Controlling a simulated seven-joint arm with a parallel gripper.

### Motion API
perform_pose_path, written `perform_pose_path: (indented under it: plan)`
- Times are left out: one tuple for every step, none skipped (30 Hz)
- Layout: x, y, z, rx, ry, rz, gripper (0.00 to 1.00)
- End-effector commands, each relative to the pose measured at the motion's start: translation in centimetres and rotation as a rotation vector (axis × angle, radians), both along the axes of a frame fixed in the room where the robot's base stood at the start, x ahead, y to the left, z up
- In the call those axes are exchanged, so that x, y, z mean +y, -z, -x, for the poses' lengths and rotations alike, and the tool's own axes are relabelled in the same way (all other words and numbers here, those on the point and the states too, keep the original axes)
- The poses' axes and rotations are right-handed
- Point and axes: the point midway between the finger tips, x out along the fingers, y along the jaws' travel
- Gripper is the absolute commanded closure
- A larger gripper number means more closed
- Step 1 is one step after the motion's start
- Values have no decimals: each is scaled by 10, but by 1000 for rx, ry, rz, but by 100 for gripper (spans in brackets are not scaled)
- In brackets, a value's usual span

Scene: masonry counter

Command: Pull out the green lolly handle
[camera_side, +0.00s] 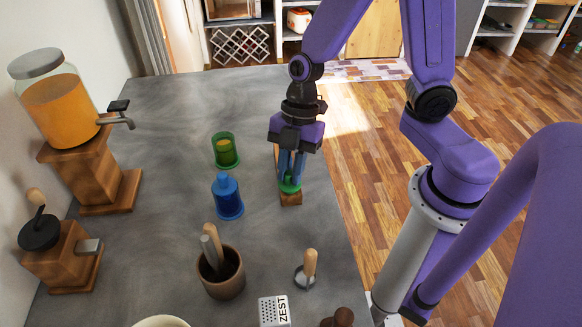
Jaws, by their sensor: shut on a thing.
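My gripper (290,178) points down near the counter's right edge and is shut on a green piece, the green lolly handle (290,187). The handle is at or just above a small wooden block (291,199); I cannot tell whether they touch. The fingers hide part of the handle. To the left stands a green cup-shaped mould (226,152) with something yellowish in its top and no handle showing in it. In front of that mould stands a blue mould (228,200) with a narrower blue top.
A juice dispenser (62,105) and a wooden grinder (62,255) stand at the left. In front are a mortar with pestle (221,279), a wooden-handled tool (308,268) and a zester (274,311). The back of the grey counter (180,105) is clear.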

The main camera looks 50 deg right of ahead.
Motion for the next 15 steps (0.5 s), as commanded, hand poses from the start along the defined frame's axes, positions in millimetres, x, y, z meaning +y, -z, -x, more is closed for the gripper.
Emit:
perform_pose_path:
  plan:
    - [-3, 3, 3, 10, -2, 11, 100]
    - [-3, 3, 3, 10, -3, 11, 100]
    - [-3, 4, 4, 10, -3, 11, 100]
    - [-3, 4, 4, 11, -3, 11, 100]
    - [-3, 3, 4, 11, -3, 11, 100]
    - [-3, 3, 4, 11, -3, 11, 100]
    - [-3, 3, 3, 11, -3, 11, 100]
    - [-3, 2, 4, 12, -3, 10, 100]
    - [-3, 1, 3, 11, -3, 10, 100]
    - [-3, 0, 3, 11, -4, 9, 100]
    - [-3, 0, 3, 11, -4, 9, 100]
    - [-3, -2, 3, 10, -3, 8, 100]
    - [-2, -2, 3, 9, -3, 8, 100]
    - [-2, -3, 3, 9, -2, 6, 100]
    - [-2, -5, 2, 9, -2, 5, 100]
